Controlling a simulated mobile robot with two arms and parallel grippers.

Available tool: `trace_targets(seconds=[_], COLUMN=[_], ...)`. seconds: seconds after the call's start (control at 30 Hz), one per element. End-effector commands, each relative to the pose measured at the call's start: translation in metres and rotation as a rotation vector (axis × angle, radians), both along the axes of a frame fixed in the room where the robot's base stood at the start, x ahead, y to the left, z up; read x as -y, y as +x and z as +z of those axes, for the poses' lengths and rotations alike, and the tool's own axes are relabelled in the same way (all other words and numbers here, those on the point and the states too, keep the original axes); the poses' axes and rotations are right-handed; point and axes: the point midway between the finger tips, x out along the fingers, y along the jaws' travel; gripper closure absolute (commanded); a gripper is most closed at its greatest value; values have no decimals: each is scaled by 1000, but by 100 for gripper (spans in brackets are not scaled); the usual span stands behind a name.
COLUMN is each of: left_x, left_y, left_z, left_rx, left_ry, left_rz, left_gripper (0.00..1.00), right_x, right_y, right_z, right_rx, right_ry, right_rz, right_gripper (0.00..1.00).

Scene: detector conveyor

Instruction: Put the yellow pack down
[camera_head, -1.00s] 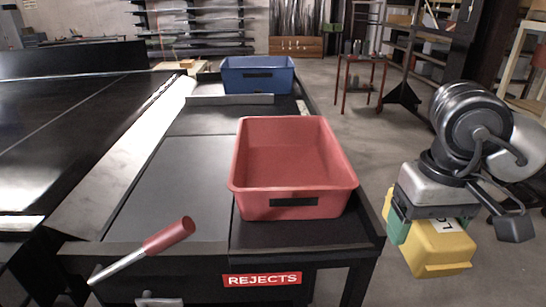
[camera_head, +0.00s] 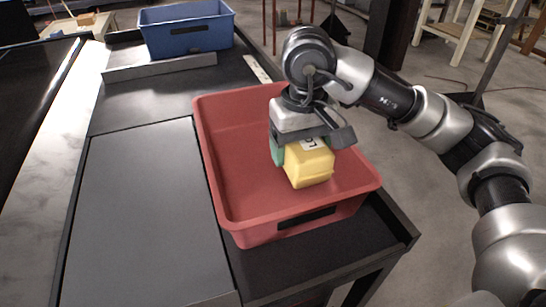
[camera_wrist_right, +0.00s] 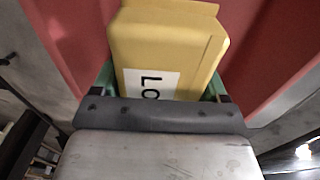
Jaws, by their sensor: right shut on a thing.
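The yellow pack (camera_head: 309,165) with a white label is held in my right gripper (camera_head: 296,152), over the inside of the red bin (camera_head: 228,190). The gripper is shut on it, with green finger pads at its sides. In the right wrist view the pack (camera_wrist_right: 190,45) sits between the green fingers (camera_wrist_right: 160,90), with the red bin (camera_wrist_right: 262,55) behind it. I cannot tell whether the pack touches the bin floor. The left gripper is not in view.
A blue bin (camera_head: 187,30) stands at the far end of the dark conveyor bench. A grey flat panel (camera_head: 145,215) left of the red bin is clear. A low metal bar (camera_head: 160,67) lies before the blue bin. Concrete floor is to the right.

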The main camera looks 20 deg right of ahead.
Motion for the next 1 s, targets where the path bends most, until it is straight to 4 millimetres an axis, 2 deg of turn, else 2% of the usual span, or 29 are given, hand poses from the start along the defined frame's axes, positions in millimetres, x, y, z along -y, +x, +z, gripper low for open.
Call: trace_targets(seconds=[0.03,0.1,0.3,0.43,0.7,1.0], left_x=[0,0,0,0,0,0], left_y=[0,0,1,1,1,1], left_z=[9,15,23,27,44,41], left_rx=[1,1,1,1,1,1], left_ry=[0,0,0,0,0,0], left_rz=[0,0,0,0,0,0], left_gripper=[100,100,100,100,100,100], right_x=[-7,-15,-28,-29,-29,-29], right_y=[9,20,40,42,42,43], right_z=[-2,-10,-26,-34,-67,-71], right_rx=[-3,-3,1,0,1,4], right_ry=[1,1,1,0,1,1], right_rz=[0,0,0,0,0,0], right_gripper=[64,64,64,64,64,64])
